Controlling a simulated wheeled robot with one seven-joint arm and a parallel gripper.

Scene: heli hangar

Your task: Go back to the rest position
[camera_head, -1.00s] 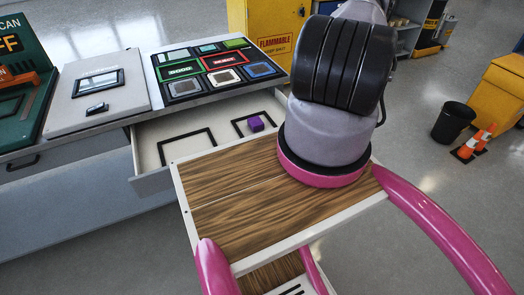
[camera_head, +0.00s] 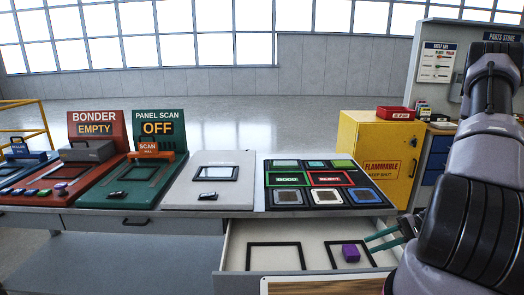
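My arm comes down the right side of the head view, its dark and grey links covering that edge. Two thin teal fingers of my gripper (camera_head: 369,243) show left of the arm, spread apart with nothing between them. The gripper's body is hidden behind the arm.
The workbench holds a red bonder station (camera_head: 95,125), a green panel scan station (camera_head: 158,125) reading OFF, a grey plate (camera_head: 212,172) and a black tray board (camera_head: 322,182). A yellow flammable cabinet (camera_head: 378,150) stands behind at right. My wooden deck shows at the bottom.

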